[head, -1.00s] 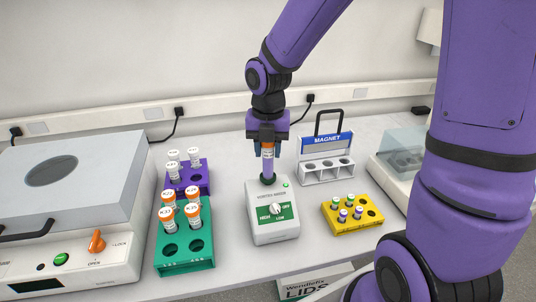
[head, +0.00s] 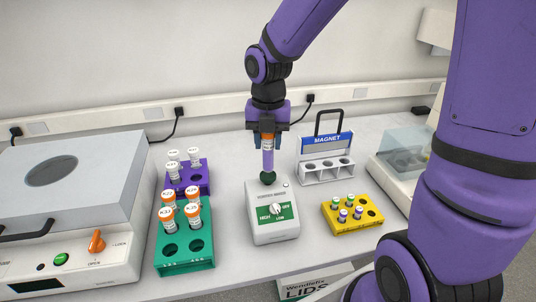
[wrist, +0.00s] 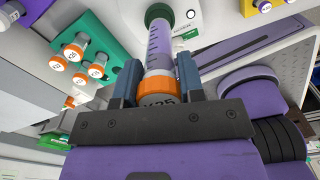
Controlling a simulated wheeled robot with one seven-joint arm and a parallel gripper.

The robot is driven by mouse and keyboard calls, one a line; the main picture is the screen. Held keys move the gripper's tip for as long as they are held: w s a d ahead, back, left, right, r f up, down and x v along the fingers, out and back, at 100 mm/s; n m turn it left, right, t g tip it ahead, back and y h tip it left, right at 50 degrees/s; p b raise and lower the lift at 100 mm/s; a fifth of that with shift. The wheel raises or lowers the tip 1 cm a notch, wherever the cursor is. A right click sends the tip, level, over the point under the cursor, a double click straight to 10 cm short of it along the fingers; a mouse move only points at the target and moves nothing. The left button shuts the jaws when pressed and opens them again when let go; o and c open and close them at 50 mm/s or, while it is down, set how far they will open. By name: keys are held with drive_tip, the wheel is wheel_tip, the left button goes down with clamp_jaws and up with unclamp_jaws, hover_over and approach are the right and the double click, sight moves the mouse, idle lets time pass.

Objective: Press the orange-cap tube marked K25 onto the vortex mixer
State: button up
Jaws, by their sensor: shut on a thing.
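My gripper (head: 267,141) is shut on the upper part of an orange-cap tube (head: 268,158) with purple contents. In the wrist view the cap of this tube (wrist: 160,48) reads K25, between the fingers of my gripper (wrist: 159,78). The tube hangs upright over the vortex mixer (head: 273,222), a pale box with a green panel and a dial. Its lower end is just above the mixer's dark green cup (head: 268,178), with little or no gap; contact is hard to tell. The mixer's small lamp (head: 286,184) looks unlit.
A green rack (head: 186,262) with several orange-cap tubes and a purple rack (head: 203,184) with white-cap tubes stand left. A yellow rack (head: 350,229) and a magnet stand (head: 326,172) are right. A large grey-lidded machine (head: 75,185) fills the far left.

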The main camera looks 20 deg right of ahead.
drive_tip(key=shift+r, duration=2.85)
